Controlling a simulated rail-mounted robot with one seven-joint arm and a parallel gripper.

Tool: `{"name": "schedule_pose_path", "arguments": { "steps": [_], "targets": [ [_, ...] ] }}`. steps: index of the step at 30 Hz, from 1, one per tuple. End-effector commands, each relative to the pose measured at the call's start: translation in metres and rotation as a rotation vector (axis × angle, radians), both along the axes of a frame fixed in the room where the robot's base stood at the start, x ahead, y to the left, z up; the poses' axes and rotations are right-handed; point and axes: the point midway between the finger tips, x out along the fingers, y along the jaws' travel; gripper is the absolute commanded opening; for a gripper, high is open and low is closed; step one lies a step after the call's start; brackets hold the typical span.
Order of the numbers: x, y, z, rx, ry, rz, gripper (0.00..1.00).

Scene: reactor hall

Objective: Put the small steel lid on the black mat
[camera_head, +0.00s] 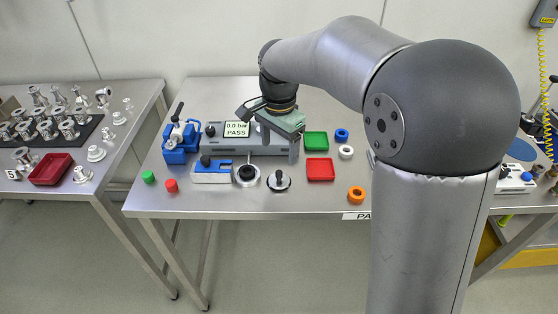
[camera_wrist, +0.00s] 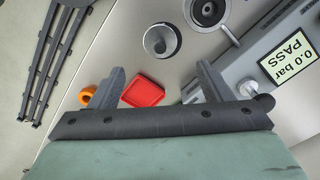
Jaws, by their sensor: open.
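A round steel lid with a knob (camera_head: 279,182) lies on the middle table near its front edge. It also shows in the wrist view (camera_wrist: 160,40), ahead of the fingers and apart from them. A second round steel piece with a dark centre (camera_head: 247,175) sits just left of it, and also shows in the wrist view (camera_wrist: 207,12). A black mat (camera_head: 92,125) lies on the left table under several steel fittings. My gripper (camera_head: 278,147) is over the grey test unit's right part, behind the lid. Its two fingers (camera_wrist: 160,68) are spread with nothing held between them.
The grey test unit (camera_head: 265,145) reads 0.0 bar PASS. A blue clamp (camera_head: 181,145) stands at its left. A green tray (camera_head: 316,141), a red tray (camera_head: 320,169) and an orange ring (camera_head: 356,195) lie to the right. The left table holds another red tray (camera_head: 51,169).

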Motion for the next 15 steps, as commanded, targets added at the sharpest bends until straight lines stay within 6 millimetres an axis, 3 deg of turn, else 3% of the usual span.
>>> {"name": "schedule_pose_path", "arguments": {
  "steps": [4, 11, 15],
  "targets": [
    [0.001, 0.000, 0.018, 0.001, -0.002, 0.000, 0.72],
    [-0.002, -0.002, 0.025, 0.000, 0.000, 0.007, 0.72],
    [-0.032, -0.030, 0.023, 0.000, -0.006, 0.112, 0.72]
  ]
}}
